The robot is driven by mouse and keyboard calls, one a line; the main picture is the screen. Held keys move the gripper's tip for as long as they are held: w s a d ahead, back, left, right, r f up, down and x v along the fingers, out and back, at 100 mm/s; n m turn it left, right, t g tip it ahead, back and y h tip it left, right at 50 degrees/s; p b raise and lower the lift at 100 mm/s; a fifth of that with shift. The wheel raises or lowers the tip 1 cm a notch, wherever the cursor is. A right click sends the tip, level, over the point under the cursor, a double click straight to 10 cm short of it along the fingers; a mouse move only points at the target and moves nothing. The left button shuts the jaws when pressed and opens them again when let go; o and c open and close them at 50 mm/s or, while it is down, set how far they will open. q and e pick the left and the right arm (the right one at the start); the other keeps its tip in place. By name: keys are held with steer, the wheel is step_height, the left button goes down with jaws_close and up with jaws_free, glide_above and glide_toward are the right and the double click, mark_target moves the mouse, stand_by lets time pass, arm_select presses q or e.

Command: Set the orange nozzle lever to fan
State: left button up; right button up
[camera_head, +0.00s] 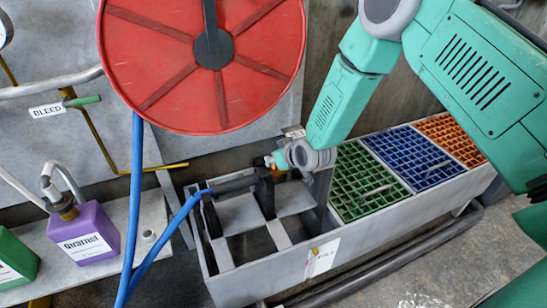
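A dark nozzle (233,184) lies nearly level at the end of the blue hose, over the left part of the grey trough. A small orange patch (279,174) shows at its right end; it may be the orange lever, but its setting is too small to read. My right gripper (266,178) comes in from the upper right and is at the nozzle's right end. Dark parts overlap there, so I cannot tell gripper fingers from nozzle, or whether the fingers are open or shut. My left gripper is not in view.
The grey trough (372,236) holds green (365,184), blue (411,158) and orange (450,138) grates. A red hose reel (150,65) hangs above, its blue hose (136,190) running down. A purple jug (84,235) and green jug (17,255) stand left. A BLEED valve (68,104) is on the wall.

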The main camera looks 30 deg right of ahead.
steer(key=shift+o, duration=0.6)
steer(key=v, duration=1.1)
steer(key=shift+s+r, duration=0.2)
steer(key=shift+s, duration=0.15)
steer(key=shift+d, duration=0.1)
